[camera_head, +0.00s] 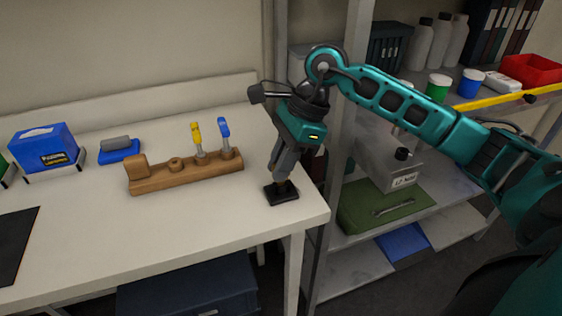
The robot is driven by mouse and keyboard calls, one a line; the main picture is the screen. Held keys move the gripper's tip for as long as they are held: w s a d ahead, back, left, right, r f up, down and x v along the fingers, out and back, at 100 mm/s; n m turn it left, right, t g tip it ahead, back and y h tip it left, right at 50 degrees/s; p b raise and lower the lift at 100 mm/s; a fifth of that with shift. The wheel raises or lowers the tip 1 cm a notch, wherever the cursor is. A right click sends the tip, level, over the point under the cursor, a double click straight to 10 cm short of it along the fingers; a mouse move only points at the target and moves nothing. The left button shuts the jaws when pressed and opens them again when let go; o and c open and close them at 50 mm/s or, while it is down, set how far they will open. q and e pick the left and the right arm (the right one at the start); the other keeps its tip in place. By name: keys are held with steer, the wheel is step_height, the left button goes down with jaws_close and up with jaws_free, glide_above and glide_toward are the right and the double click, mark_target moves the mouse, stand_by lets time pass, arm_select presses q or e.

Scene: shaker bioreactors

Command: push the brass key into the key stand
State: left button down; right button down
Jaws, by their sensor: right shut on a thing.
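The key stand (283,196) is a small black block with a flat base near the right end of the white table. My right gripper (282,178) points down directly over it, its fingertips close above the stand. The gripper is shut on the brass key (282,186), of which only a small brownish bit shows between the fingertips and the stand. The fingers hide the rest of the key. I cannot tell how deep the key sits in the stand. My left gripper is not in view.
A wooden rack (185,176) with a yellow-handled tool (196,134) and a blue-handled tool (224,130) stands left of the gripper. A blue box (44,146) and a blue-grey block (119,150) lie further left. A metal shelf (335,180) stands right of the table. The front table area (150,235) is clear.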

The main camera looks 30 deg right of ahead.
steer(key=shift+f, duration=0.1)
stand_by(0.6)
steer(key=shift+f+b, duration=0.5)
steer(key=shift+b, duration=0.2)
stand_by(0.5)
steer(key=c, duration=1)
jaws_free()
steer(key=v, duration=0.7)
steer(key=shift+d+r, duration=0.15)
steer(key=shift+r, duration=0.1)
